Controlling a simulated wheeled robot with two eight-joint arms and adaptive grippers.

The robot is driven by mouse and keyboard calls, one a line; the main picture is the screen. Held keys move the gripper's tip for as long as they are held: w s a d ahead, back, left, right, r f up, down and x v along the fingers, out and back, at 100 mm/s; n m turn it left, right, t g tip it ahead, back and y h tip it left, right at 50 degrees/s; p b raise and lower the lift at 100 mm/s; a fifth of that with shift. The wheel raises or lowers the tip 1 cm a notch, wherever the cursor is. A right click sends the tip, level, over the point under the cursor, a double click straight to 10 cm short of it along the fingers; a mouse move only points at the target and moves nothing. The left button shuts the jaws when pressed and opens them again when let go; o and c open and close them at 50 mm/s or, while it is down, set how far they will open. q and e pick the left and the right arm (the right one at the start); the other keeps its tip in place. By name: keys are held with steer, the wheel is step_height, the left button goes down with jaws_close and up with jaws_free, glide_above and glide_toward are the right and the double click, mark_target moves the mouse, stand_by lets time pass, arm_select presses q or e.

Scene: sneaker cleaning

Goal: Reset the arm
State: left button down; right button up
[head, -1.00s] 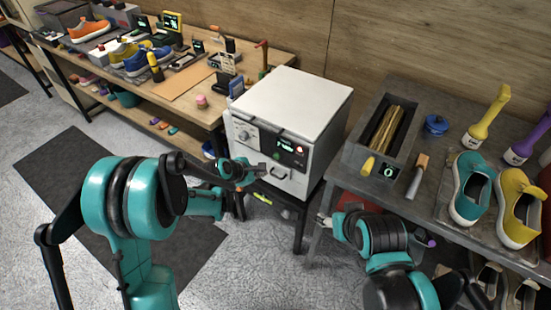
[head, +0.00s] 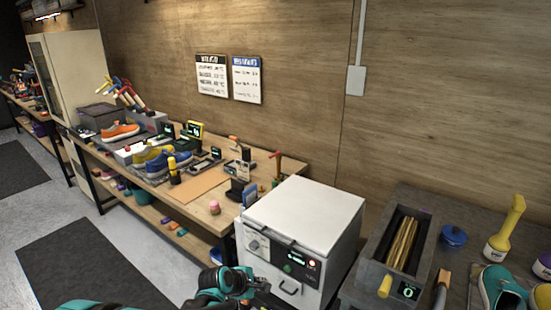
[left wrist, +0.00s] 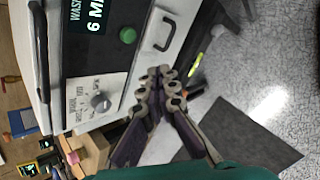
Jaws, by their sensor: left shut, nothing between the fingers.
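My left gripper (head: 262,284) is at the bottom of the head view, in front of the white washing machine (head: 306,218). Its fingertips (left wrist: 163,70) are together in the left wrist view, with nothing between them. The machine (left wrist: 90,62) fills the upper left of the left wrist view, turned on its side, with its knob, green button and door handle showing. The gripper is close to the front panel; I cannot tell that it touches. The machine's lid and front look closed. My right gripper is outside both current views.
A grey table at right holds a metal bin (head: 385,255) of sticks, a blue pot (head: 453,236), a yellow bottle (head: 506,230) and shoes. Open floor with dark mats (head: 70,265) lies at left.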

arm_select(q)
steer(key=s+a+r+m+y, duration=0.1)
steer(key=s+a+r+m, duration=0.2)
steer(key=s, duration=0.5)
steer(key=s+a+r+m+y, duration=0.2)
steer(key=s+a+r+m, duration=0.1)
steer(key=s+a+m, duration=0.3)
steer(key=s+a+r+m+y, duration=0.2)
steer(key=s+a+m, duration=0.3)
steer(key=s+m, duration=0.3)
steer(key=shift+s+r, duration=0.85)
steer(key=shift+s, duration=0.35)
